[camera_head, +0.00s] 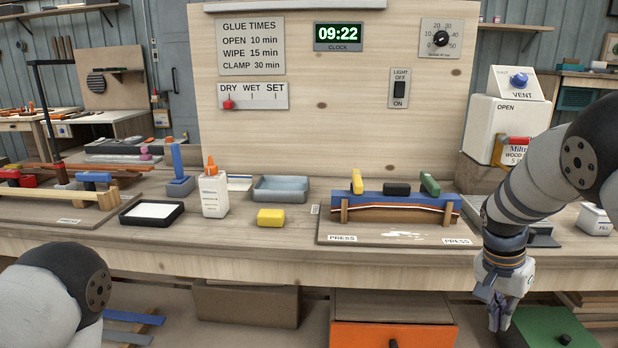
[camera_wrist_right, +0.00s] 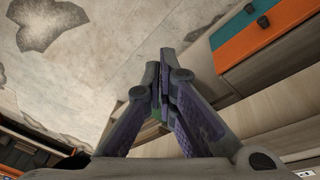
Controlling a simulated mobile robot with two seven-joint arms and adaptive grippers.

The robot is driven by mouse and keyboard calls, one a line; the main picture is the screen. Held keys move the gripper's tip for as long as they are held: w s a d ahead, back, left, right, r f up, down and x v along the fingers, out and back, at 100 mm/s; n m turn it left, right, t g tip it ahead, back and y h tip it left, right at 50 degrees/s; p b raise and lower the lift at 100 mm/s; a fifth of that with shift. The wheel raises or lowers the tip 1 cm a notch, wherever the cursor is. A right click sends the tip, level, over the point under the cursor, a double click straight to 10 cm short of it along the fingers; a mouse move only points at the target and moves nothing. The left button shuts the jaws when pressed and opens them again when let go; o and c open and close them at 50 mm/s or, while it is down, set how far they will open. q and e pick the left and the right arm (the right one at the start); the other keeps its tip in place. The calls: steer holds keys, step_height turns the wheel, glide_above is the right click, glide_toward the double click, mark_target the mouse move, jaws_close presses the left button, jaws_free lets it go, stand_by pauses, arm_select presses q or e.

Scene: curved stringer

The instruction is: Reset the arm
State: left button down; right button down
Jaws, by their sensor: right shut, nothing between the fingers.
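My right gripper (camera_head: 496,312) hangs pointing down in front of the bench's front edge at the right of the head view. It is shut and empty. In the right wrist view its fingers (camera_wrist_right: 162,95) meet at their tips, with the floor (camera_wrist_right: 110,50) and drawer fronts beyond. My left arm (camera_head: 65,290) shows only as a rounded link at the lower left of the head view. Its gripper is out of the picture.
The bench (camera_head: 260,258) carries a press with a blue block (camera_head: 400,199), a glue bottle (camera_head: 213,192), a yellow block (camera_head: 271,218) and a grey tray (camera_head: 281,189). Below are an orange drawer (camera_head: 380,336) and a green lid (camera_head: 550,328) beside my right gripper.

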steer(key=s+a+f+n+g+y, duration=0.1)
steer(key=s+a+f+n, duration=0.2)
steer(key=s+f, duration=0.6)
steer(key=s+a+f+n, duration=0.2)
steer(key=s+a+f, duration=0.1)
steer(key=s+f, duration=0.6)
steer(key=s+a+n+y, duration=0.1)
steer(key=s+a, duration=0.3)
steer(key=s, duration=0.6)
steer(key=s+a+n, duration=0.3)
steer(key=s+n, duration=0.1)
steer(key=s, duration=0.7)
steer(key=shift+s+a+f+n+y, duration=0.15)
steer(key=shift+a+f+n+y, duration=0.15)
steer(key=shift+a+y, duration=0.1)
